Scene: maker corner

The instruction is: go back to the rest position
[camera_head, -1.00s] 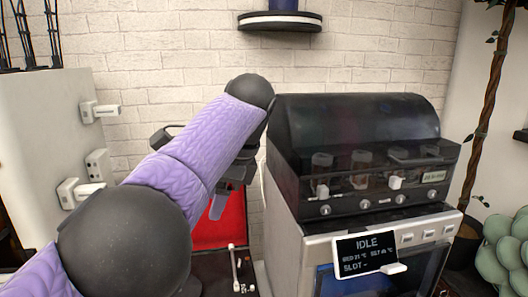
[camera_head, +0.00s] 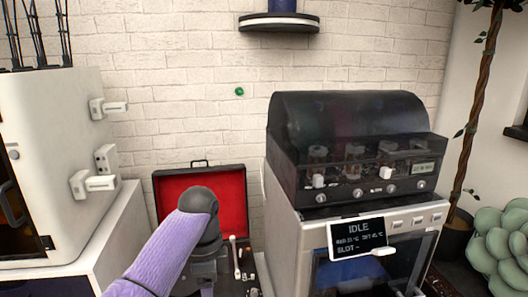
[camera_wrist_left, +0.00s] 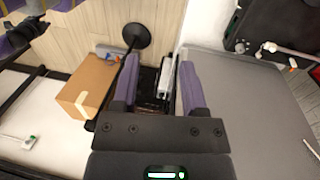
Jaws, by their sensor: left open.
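My left arm (camera_head: 165,255) comes in from the bottom of the head view, its dark wrist joint in front of the open red-lined case. The gripper's fingertips are not clearly visible in the head view. In the left wrist view my left gripper (camera_wrist_left: 158,82) has its two purple fingers spread, pointing down past a grey surface's edge toward the floor. Nothing is held between them. My right gripper is in neither view.
An open case with a red lining (camera_head: 232,190) stands against the brick wall. To its right is a machine with an "IDLE" display (camera_head: 357,238). A white cabinet (camera_head: 55,140) stands left.

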